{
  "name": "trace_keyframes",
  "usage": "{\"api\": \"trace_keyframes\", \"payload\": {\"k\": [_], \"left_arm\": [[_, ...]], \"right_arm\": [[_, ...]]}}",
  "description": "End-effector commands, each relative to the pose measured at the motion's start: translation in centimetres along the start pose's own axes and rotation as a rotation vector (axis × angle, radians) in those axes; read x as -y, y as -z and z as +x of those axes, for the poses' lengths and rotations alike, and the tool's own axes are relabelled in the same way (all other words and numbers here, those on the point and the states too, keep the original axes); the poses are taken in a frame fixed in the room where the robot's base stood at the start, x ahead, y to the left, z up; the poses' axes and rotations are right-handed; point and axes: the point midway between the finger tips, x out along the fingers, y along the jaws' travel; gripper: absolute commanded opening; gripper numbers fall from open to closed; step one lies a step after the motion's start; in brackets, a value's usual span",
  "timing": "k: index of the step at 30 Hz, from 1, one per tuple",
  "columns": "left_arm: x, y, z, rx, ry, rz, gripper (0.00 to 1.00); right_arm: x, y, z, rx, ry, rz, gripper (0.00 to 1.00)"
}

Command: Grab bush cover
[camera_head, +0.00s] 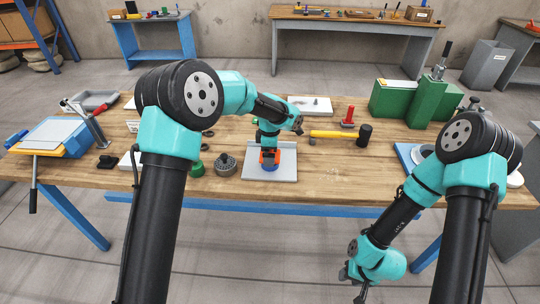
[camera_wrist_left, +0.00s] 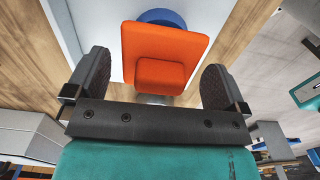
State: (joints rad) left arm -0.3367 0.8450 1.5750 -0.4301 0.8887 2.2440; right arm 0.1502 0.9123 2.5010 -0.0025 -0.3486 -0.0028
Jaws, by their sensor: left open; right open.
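An orange part (camera_head: 268,157) with a square plate and a smaller raised block sits over a round blue piece (camera_head: 269,167) on a light grey tray (camera_head: 285,174); the orange part looks like the bush cover. In the left wrist view the orange part (camera_wrist_left: 165,45) lies between the two spread fingers of my left gripper (camera_wrist_left: 153,82), with gaps on both sides. The blue piece (camera_wrist_left: 162,17) shows just behind it. In the head view my left arm hides most of that gripper. My right gripper (camera_head: 358,290) hangs empty in front of the table, low at the picture's bottom.
A dark grey ribbed round part (camera_head: 225,165) and a green ring (camera_head: 196,168) lie left of the tray. A blue-and-white board (camera_head: 54,134) is at far left.

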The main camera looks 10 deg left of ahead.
Motion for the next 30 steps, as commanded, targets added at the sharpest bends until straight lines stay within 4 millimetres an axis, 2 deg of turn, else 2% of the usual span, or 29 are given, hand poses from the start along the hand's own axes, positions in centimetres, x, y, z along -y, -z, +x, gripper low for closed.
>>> {"api": "trace_keyframes", "payload": {"k": [2,15,24,30], "left_arm": [[0.0,0.0,0.0,0.000,0.000,0.000,0.98],[0.0,0.0,0.0,0.000,0.000,0.000,0.56],[0.0,0.0,-0.2,0.000,0.000,0.000,0.56],[0.0,0.0,-1.5,0.001,-0.002,0.000,0.56]], "right_arm": [[0.0,0.0,0.0,0.000,0.000,0.000,0.43],[0.0,0.0,0.0,0.000,0.000,0.000,0.43],[0.0,0.0,0.0,0.000,0.000,0.000,0.43],[0.0,0.0,0.0,0.000,0.000,0.000,0.43]]}}
